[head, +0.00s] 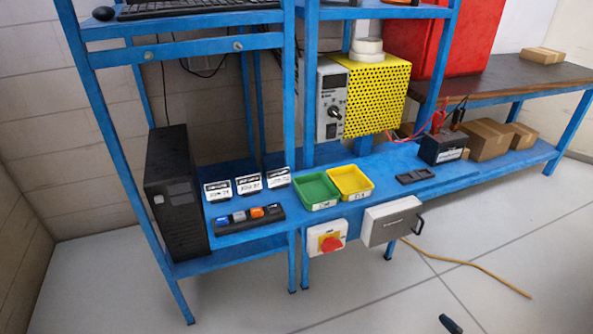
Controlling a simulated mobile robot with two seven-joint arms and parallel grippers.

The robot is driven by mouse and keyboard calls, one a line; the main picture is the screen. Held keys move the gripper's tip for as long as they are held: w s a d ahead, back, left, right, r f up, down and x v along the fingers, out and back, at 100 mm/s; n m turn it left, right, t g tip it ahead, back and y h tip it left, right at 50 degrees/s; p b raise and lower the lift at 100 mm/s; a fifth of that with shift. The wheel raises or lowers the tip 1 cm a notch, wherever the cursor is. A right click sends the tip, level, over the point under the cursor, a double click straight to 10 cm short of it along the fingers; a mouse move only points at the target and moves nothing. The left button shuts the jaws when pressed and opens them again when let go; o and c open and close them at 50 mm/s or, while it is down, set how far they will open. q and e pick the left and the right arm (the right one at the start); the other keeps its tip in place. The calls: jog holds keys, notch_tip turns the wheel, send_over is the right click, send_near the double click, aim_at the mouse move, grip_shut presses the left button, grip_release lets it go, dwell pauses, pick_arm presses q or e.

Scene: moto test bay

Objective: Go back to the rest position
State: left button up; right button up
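Another, seemingly of my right gripper (451,324), pokes in at the bottom edge over the floor. Neither shows its fingers well enough to tell open from shut, and the rest of both arms is out of view. Both parts appear apart from the blue bench (456,183).
The bench carries a green tray (316,205), a yellow tray (350,197), a black battery (442,148) and cardboard boxes (489,139). A yellow cable (465,265) crosses otherwise clear floor.

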jog(key=s+a+r+g+h, duration=0.15)
jog(key=s+g+h, duration=0.3)
jog(key=s, duration=0.85)
jog(key=w+a+r+m+y, duration=0.15)
jog(key=a+m, duration=0.35)
jog(key=a, duration=0.8)
pick_arm(q)
notch_tip(320, 180, up, 15)
jog(key=s+a+p, duration=0.1)
jog(key=p, duration=1.9)
jog(key=shift+s+a+y+p, duration=0.15)
jog(key=shift+s+y+p, duration=0.1)
jog(key=shift+y+p, duration=0.1)
pick_arm(e)
notch_tip(320, 180, up, 16)
jog(key=d, duration=0.2)
jog(key=shift+s+f+h, duration=0.2)
jog(key=shift+s+h, duration=0.2)
jog(key=shift+s, duration=0.05)
pick_arm(q)
jog(key=shift+r, duration=0.3)
pick_arm(e)
jog(key=shift+d, duration=0.15)
